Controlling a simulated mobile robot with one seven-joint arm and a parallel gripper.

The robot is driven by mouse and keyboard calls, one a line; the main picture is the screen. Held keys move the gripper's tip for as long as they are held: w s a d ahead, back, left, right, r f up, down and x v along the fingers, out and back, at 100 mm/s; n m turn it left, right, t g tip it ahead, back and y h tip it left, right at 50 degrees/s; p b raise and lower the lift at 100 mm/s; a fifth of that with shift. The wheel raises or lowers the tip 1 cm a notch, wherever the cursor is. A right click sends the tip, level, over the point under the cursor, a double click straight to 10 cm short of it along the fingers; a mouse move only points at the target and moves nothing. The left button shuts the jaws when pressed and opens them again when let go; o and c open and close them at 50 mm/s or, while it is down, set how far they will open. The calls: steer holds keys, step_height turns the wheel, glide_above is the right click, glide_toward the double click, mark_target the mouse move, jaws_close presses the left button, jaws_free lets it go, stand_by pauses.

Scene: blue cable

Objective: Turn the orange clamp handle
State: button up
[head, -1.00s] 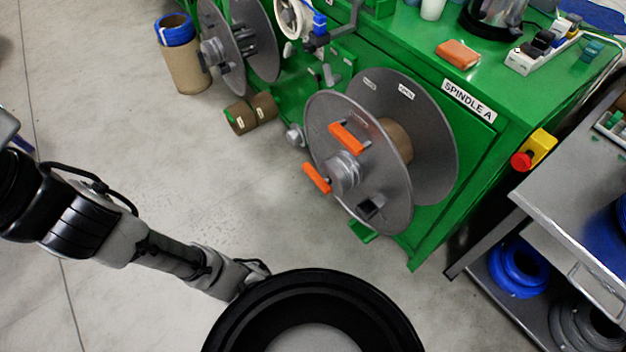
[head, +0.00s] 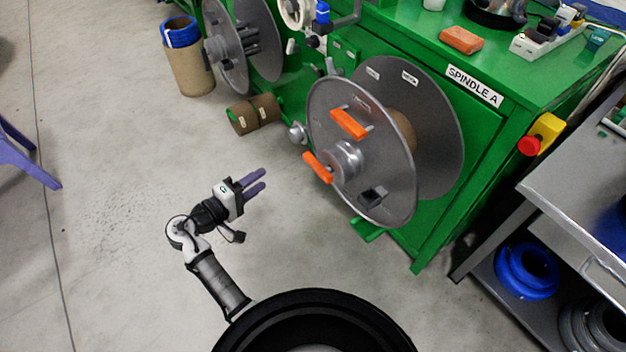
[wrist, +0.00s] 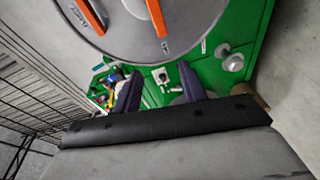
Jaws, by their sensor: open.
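Two orange handles show on the hub side of the grey spindle reel (head: 395,195) marked SPINDLE A. The upper orange handle (head: 348,123) sits above the metal hub (head: 345,161), and the lower orange handle (head: 317,167) sits at the hub's left. I cannot tell which is the clamp handle. In the wrist view, one orange bar (wrist: 157,17) is at the top middle and another (wrist: 90,16) at the upper left, on the reel face. My gripper (head: 260,181) is open and empty, left of the lower handle and apart from it. Its purple fingers also show in the wrist view (wrist: 160,90).
The green machine (head: 440,215) stands behind the reel. A red and yellow emergency stop (head: 541,134) is on its right, beside a metal cart (head: 580,190). A brown roll (head: 253,114) lies on the floor left of the reel. Open floor surrounds my arm.

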mark_target(317, 173)
steer(key=s+d+f+g+h, duration=0.2)
steer(key=s+d+h, duration=0.1)
steer(key=d, duration=0.1)
steer(key=shift+m, duration=0.4)
steer(key=p+x, duration=0.2)
steer(key=x, duration=1.1)
steer(key=shift+w+d+f+p, duration=0.1)
steer(key=shift+w+d+p, duration=0.05)
steer(key=shift+w+p, duration=0.2)
jaws_close()
